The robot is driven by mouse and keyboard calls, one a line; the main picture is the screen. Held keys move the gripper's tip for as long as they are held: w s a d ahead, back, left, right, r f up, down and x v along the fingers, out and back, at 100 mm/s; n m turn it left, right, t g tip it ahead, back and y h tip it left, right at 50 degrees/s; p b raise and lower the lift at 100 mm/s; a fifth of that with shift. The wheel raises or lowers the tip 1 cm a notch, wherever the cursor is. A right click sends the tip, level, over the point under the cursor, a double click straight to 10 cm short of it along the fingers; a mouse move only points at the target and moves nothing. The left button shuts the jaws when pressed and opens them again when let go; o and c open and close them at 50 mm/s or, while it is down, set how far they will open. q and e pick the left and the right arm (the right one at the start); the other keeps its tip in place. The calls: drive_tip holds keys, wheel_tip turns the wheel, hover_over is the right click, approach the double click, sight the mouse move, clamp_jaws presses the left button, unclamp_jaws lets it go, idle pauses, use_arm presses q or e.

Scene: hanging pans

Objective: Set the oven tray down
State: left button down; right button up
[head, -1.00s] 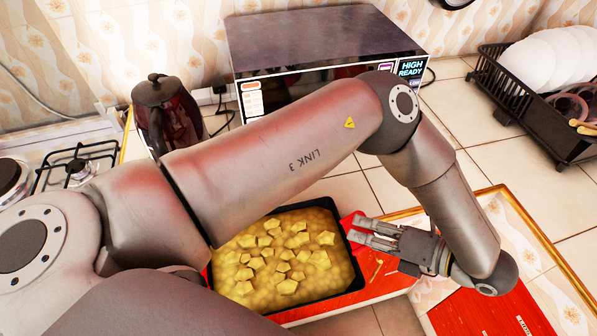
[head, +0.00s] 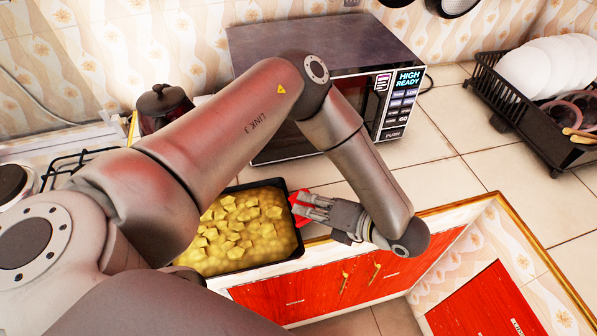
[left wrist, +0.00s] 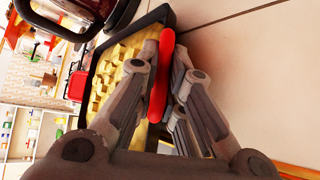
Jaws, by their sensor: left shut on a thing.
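The oven tray (head: 299,243) is dark, rectangular and full of yellow chunky food (head: 238,232). It looks about level near the counter's front edge, partly behind my arm in the head view. My left gripper (head: 306,206) is shut on the tray's red handle (head: 298,198) at its right end. The left wrist view shows the red handle (left wrist: 159,75) between the fingers, with the tray's dark rim (left wrist: 96,55) beyond. I cannot tell whether the tray's underside touches the counter. My right gripper is not in view.
A microwave (head: 300,45) stands behind the tray, with a dark kettle (head: 163,105) and a stove (head: 40,170) to the left. A black dish rack (head: 545,130) holds plates at the right. Tiled counter (head: 455,170) is clear between microwave and rack.

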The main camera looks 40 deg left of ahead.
sight(291, 201)
use_arm(q)
drive_tip(key=shift+a+r+p, duration=0.1)
drive_tip(key=shift+a+p, duration=0.25)
drive_tip(key=shift+a, duration=1.1)
drive_tip(key=shift+f, duration=0.8)
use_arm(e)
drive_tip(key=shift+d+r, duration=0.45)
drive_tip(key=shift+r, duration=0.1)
use_arm(q)
drive_tip(key=c, duration=1.5)
unclamp_jaws()
drive_tip(key=shift+d, duration=0.15)
drive_tip(key=shift+c, duration=0.2)
drive_tip(key=b+v, duration=0.1)
drive_tip(key=v, duration=1.1)
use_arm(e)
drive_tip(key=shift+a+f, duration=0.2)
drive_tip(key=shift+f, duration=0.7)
